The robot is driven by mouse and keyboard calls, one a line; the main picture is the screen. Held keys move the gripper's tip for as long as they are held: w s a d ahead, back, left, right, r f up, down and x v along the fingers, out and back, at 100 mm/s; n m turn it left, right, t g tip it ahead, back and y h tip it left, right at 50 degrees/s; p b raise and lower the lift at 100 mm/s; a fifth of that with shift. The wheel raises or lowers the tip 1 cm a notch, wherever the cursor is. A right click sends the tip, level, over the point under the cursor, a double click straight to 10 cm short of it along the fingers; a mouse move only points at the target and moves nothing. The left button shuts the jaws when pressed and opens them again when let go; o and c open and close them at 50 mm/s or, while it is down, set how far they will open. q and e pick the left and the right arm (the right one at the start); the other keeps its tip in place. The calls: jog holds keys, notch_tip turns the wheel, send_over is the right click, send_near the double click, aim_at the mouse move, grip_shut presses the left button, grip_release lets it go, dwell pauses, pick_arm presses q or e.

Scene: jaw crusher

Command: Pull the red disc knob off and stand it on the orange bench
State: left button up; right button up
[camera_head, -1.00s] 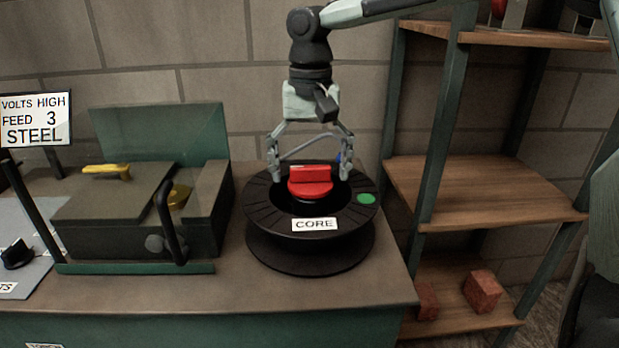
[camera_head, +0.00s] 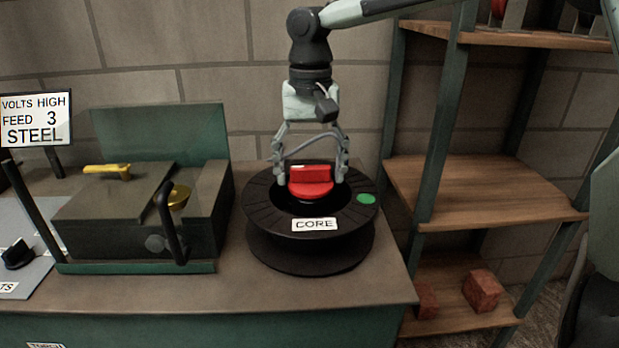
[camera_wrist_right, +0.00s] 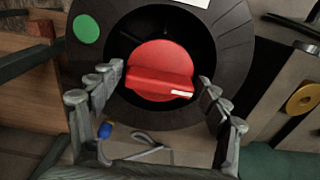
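The red disc knob (camera_head: 310,188), with a raised red grip bar, sits in the centre well of a black round spool-like core (camera_head: 262,254) labelled CORE. My right gripper (camera_head: 311,180) points down over the core, one finger on each side of the knob. I see no orange bench. My left gripper is not in view.
A dark box-like machine (camera_head: 140,235) with a yellow handle (camera_head: 107,171) stands left of the core on the brown worktop. A green disc (camera_head: 366,199) marks the core's rim. A wooden shelf unit (camera_head: 480,190) stands at right, with red blocks (camera_head: 482,290) low down.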

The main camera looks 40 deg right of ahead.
aim_at(310, 166)
jog(key=shift+s+f, duration=0.1)
jog(key=c, duration=1.3)
jog(key=shift+o, duration=0.2)
jog(key=shift+r, duration=3.1)
